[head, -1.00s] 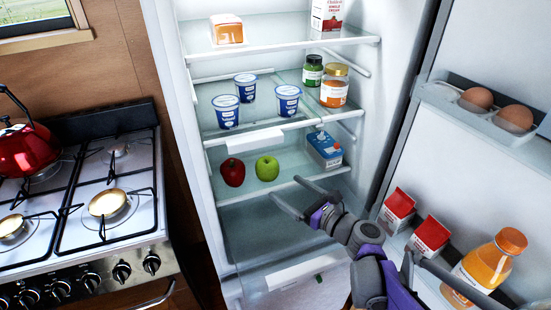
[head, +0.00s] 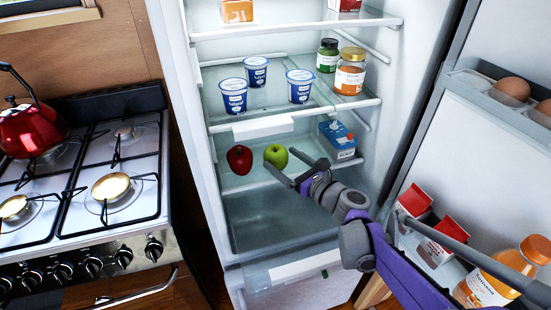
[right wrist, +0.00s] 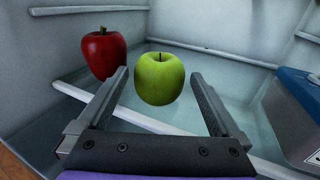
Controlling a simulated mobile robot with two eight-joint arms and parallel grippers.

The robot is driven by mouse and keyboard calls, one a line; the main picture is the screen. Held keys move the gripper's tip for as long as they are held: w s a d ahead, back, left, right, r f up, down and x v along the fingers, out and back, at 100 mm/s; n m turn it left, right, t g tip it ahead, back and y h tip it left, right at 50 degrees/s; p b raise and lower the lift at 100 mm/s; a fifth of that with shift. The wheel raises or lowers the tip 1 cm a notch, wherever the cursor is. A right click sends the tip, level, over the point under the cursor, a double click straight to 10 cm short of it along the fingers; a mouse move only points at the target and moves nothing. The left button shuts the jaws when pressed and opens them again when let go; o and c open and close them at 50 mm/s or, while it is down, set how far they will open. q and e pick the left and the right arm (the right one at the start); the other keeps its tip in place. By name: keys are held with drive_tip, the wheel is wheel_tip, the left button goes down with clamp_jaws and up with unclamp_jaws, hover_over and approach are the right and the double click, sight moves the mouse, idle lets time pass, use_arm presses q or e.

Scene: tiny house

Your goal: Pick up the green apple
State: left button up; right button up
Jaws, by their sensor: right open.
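The green apple (head: 276,155) sits on a glass fridge shelf, to the right of a red apple (head: 239,159). In the right wrist view the green apple (right wrist: 160,79) lies straight ahead, beyond and partly between the two finger tips. My right gripper (head: 289,173) is open and empty, just in front of the green apple; it also shows in the right wrist view (right wrist: 159,80). I cannot tell whether the fingers touch the apple. My left gripper is not in view.
A blue carton (head: 337,139) stands right of the apples on the same shelf. The shelf above holds yogurt cups (head: 233,97) and jars (head: 350,72). The fridge door (head: 480,150) hangs open at right with eggs, cartons and a juice bottle. The stove (head: 85,200) is at left.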

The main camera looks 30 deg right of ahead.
sight(276, 155)
drive_tip(key=w, duration=0.3)
drive_tip(key=shift+w+a+f+b, duration=0.3)
drive_tip(key=shift+w+b, duration=0.05)
drive_tip(key=shift+w, duration=0.05)
drive_tip(key=shift+s, duration=0.1)
drive_tip(key=c, duration=1.3)
